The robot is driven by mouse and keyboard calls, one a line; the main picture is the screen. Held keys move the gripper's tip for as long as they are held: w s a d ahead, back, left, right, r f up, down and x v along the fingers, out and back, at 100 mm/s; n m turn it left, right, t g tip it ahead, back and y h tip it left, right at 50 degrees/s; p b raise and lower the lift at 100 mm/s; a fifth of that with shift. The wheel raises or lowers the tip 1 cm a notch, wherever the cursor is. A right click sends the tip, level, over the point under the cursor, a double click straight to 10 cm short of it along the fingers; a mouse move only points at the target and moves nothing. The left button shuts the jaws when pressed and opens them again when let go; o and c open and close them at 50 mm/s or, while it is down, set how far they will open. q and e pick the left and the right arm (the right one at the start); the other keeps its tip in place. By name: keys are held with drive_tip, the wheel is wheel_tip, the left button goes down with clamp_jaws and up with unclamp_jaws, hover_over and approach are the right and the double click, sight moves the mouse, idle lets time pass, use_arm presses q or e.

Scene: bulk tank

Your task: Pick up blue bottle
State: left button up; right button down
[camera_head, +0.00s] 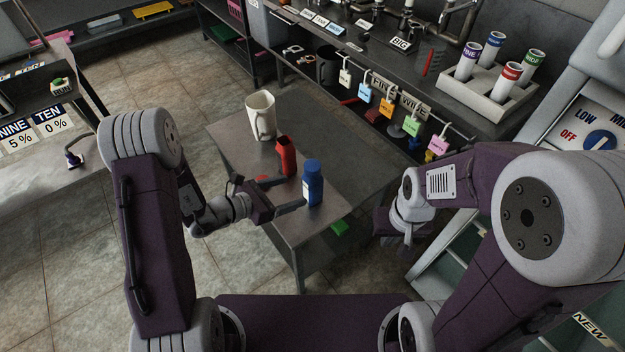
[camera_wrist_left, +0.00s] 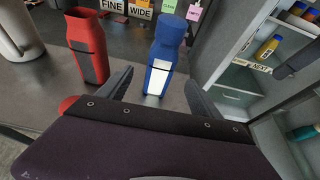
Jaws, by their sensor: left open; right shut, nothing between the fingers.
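The blue bottle (camera_head: 312,184) stands upright on a small metal table (camera_head: 235,145), near its right front part. It has a blue cap and a white label, clear in the left wrist view (camera_wrist_left: 159,62). My left gripper (camera_head: 289,192) is open at the bottle's left side, and in the left wrist view (camera_wrist_left: 160,92) the bottle stands ahead between the line of its two fingers. I cannot tell whether the fingers touch it.
A red open container (camera_head: 286,157) stands just behind and left of the bottle. A counter with hanging coloured tags and a white rack (camera_head: 485,98) of labelled tubes is behind. A cabinet is at right.

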sight(307, 177)
use_arm(q)
drive_tip(key=b+x, duration=0.2)
drive_tip(key=x, duration=0.7)
drive_tip(key=shift+d, duration=0.15)
clamp_jaws()
drive_tip(key=shift+r+p, duration=0.3)
drive_tip(key=shift+r, duration=0.3)
wheel_tip(307, 177, up, 3)
drive_tip(key=shift+r+p, duration=0.1)
drive_tip(key=shift+p, duration=0.5)
drive_tip(key=s+d+r, duration=0.2)
drive_tip(key=d+r, duration=0.1)
drive_tip(key=d, duration=0.2)
drive_tip(key=s+d+r+p, duration=0.1)
drive_tip(key=s+d+r, duration=0.2)
drive_tip(key=d, duration=0.2)
drive_tip(key=shift+d+r, duration=0.25)
drive_tip(key=shift+r, duration=0.15)
